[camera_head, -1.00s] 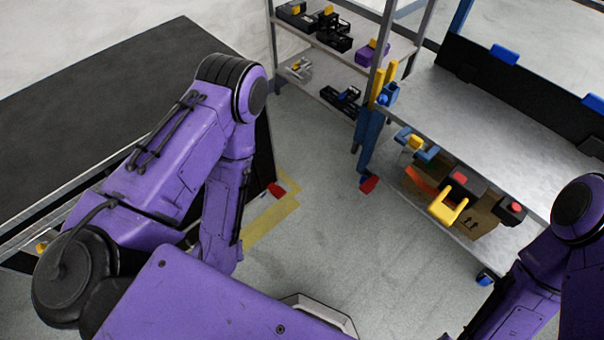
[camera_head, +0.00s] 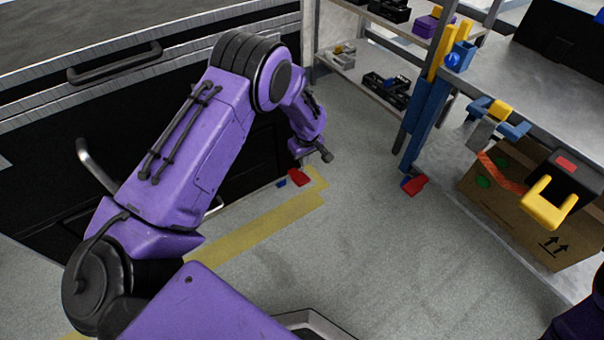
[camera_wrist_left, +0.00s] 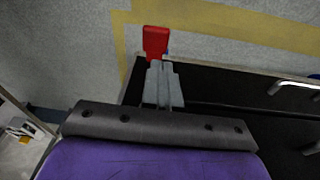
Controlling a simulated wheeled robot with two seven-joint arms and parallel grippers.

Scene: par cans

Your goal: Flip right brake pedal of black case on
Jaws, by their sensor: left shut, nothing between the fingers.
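The black case (camera_head: 250,165) is a dark cabinet with drawers and metal handles on the left in the head view. A red brake pedal (camera_head: 299,177) sticks out low at its far right corner, just above the floor, with a bit of blue (camera_head: 281,184) beside it. In the left wrist view the red pedal (camera_wrist_left: 156,42) lies just beyond the fingertips. My left gripper (camera_head: 327,156) is shut and empty, close above the pedal in the head view; its grey fingers (camera_wrist_left: 158,68) are together in the wrist view. Whether they touch the pedal I cannot tell. My right gripper is out of view.
A blue-legged workbench (camera_head: 500,60) stands at right, with another red pedal (camera_head: 414,185) at its foot and a cardboard box (camera_head: 520,215) below it. A metal shelf (camera_head: 355,65) stands behind. Grey floor with yellow tape (camera_head: 255,225) lies open between.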

